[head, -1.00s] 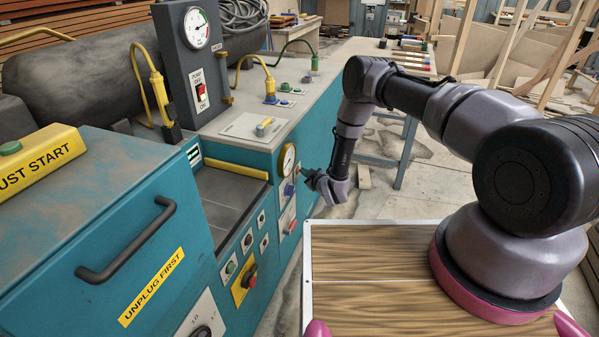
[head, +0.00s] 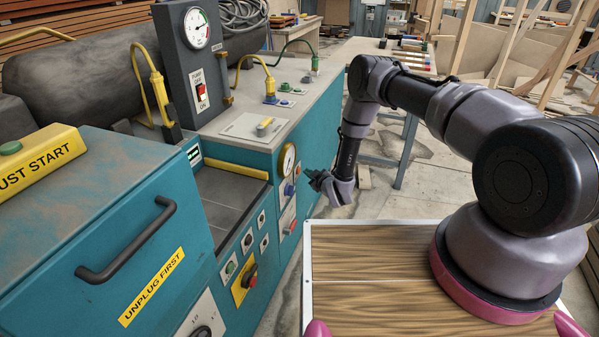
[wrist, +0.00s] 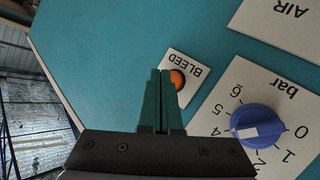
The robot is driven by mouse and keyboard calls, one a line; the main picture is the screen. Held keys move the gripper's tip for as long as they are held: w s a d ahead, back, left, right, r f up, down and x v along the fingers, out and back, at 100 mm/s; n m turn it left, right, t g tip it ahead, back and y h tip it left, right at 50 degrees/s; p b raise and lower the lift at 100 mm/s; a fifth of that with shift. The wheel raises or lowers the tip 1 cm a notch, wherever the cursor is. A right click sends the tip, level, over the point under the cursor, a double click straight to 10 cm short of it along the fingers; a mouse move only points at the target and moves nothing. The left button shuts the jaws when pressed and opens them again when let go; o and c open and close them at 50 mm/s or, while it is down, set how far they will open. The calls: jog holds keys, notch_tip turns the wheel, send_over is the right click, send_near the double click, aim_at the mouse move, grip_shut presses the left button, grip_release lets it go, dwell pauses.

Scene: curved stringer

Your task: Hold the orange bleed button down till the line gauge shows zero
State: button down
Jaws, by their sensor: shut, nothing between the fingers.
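The orange bleed button (wrist: 177,79) shows in the wrist view on a white plate marked BLEED, on the teal front panel. My gripper (wrist: 166,75) is shut and empty. Its fingertips overlap the left edge of the button in that view; I cannot tell whether they touch it. In the head view my gripper (head: 312,178) hangs a little to the right of the panel, apparently with a gap. The round line gauge (head: 288,159) sits on the panel's upper part; its reading is too small to make out. A second dial (head: 197,28) stands on the grey column.
A blue knob (wrist: 258,125) on a bar scale sits beside the button. An AIR plate (wrist: 281,22) is nearby. The floor right of the machine is open around my arm.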

jog(key=shift+d, duration=0.15)
jog(key=d, duration=0.1)
jog(key=s+d, duration=0.1)
jog(key=d, duration=0.2)
jog(key=shift+s+d, duration=0.2)
jog(key=shift+s, duration=0.15)
